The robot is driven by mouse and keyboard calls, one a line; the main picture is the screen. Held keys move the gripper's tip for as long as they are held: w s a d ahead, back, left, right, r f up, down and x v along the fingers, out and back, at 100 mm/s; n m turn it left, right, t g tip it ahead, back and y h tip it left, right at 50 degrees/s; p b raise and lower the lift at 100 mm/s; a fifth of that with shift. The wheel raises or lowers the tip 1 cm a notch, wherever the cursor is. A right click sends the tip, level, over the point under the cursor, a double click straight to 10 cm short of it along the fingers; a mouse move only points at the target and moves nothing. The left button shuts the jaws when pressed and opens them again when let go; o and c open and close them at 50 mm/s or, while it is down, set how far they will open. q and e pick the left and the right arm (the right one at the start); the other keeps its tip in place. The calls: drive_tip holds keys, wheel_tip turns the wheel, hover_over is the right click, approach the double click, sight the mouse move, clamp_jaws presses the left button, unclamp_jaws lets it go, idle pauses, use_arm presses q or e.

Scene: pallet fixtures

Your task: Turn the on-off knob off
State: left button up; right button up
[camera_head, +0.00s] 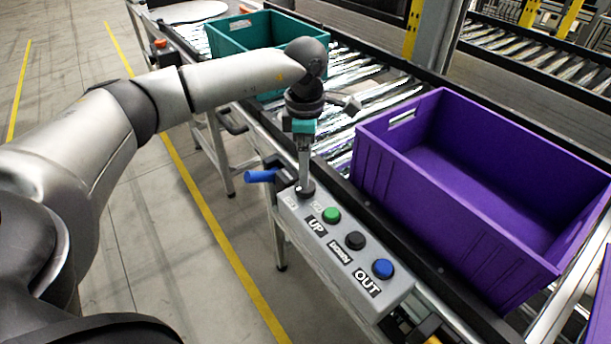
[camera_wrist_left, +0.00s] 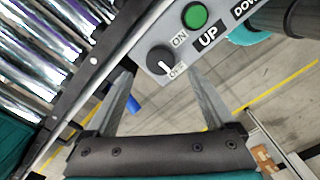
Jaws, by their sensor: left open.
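The dark round on-off knob (camera_wrist_left: 160,59) sits at the end of the grey control box (camera_head: 343,262), beside the ON label (camera_wrist_left: 180,39) and a lower label that seems to read OFF (camera_wrist_left: 176,71). Its small white mark appears to point down and right, toward the lower label. My left gripper (camera_head: 304,183) points down at the knob (camera_head: 306,193) in the head view. In the wrist view its two fingers (camera_wrist_left: 160,76) are spread, with the knob between and just beyond the tips. Contact cannot be told. My right gripper is not in view.
Green UP (camera_head: 331,215), black DOWN (camera_head: 355,240) and blue OUT (camera_head: 382,269) buttons line the box. A purple crate (camera_head: 450,190) and a teal crate (camera_head: 233,38) stand on the roller conveyor. A blue handle (camera_head: 261,176) sticks out left of the box. The left floor is clear.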

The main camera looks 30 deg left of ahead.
use_arm(q)
wheel_tip(320, 180, up, 9)
idle(0.8)
